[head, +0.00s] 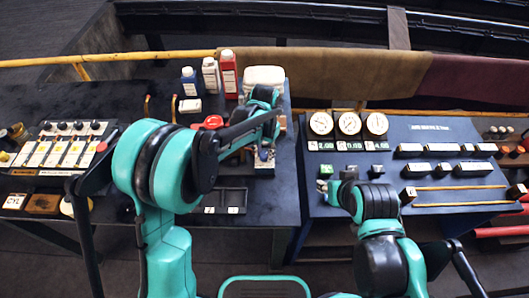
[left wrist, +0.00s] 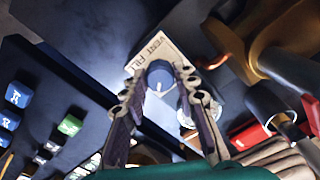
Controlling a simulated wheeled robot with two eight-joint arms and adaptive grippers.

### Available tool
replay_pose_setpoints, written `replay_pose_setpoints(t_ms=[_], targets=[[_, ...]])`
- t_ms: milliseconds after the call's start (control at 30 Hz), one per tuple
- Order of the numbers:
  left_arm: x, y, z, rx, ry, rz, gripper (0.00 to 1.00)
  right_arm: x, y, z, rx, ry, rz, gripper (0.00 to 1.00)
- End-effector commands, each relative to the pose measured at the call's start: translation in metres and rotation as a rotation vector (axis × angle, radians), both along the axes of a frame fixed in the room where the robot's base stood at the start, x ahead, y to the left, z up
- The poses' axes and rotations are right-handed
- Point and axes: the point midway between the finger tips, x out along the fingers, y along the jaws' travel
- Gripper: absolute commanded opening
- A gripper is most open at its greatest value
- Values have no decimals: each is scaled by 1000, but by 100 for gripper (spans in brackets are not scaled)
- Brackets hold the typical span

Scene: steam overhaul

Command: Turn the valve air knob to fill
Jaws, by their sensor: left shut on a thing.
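The air knob (left wrist: 160,76) is round and blue with a white pointer line. It sits on a pale plate (left wrist: 147,56) lettered "FILL" and a word like "VENT". In the left wrist view my left gripper (left wrist: 158,80) has its fingers on both sides of the knob, shut on it. The pointer line is at the knob's lower part, away from the lettering.
The right panel (head: 440,133) carries gauges (head: 348,123) and labelled blocks. A row of switches (head: 62,145) is at far left. A brass pipe (left wrist: 270,45) passes close to the left gripper.

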Motion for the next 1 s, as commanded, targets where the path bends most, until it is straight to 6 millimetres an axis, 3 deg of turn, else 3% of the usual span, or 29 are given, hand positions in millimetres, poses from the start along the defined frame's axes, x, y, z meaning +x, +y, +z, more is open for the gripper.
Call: replay_pose_setpoints(t_ms=[300,833,867,900,933,1000], targets=[[1,0,0,0,-2,-119,0,0,0,0,0,0,0,40],[1,0,0,0,-2,-142,0,0,0,-1,0,0,0,40],[1,0,0,0,-2,-142,31,0,0,-1,0,0,0,40],[1,0,0,0,-1,-142,42,0,0,-1,0,0,0,40],[1,0,0,0,-1,-142,50,0,0,-1,0,0,0,40],[1,0,0,0,-1,-142,50,0,0,-1,0,0,0,40]])
